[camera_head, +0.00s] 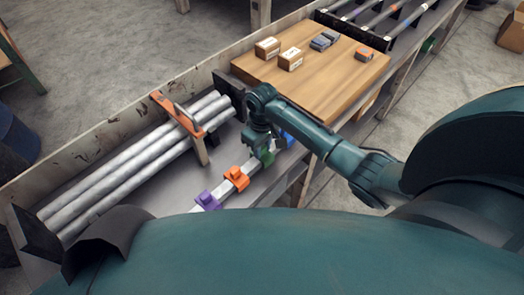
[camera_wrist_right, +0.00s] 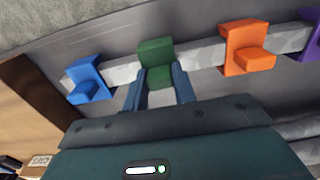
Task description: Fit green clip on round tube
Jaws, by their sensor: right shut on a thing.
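The green clip (camera_head: 267,156) sits on the pale rail at the right part of the bench trough, partly hidden by my right gripper (camera_head: 258,143). In the right wrist view, the green clip (camera_wrist_right: 155,52) shows between the two blue-grey fingers of my right gripper (camera_wrist_right: 161,82), which is shut on it. The clip still appears to be at the rail. Several silver round tubes (camera_head: 120,159) lie side by side in the left part of the trough, apart from the clip. My left gripper is not in view.
The rail (camera_wrist_right: 200,55) also carries a blue clip (camera_wrist_right: 87,80), an orange clip (camera_wrist_right: 248,47) and a purple clip (camera_head: 207,201). An orange-topped bracket (camera_head: 178,115) crosses the tubes. A wooden board (camera_head: 325,85) with small boxes (camera_head: 291,59) lies beyond my right arm.

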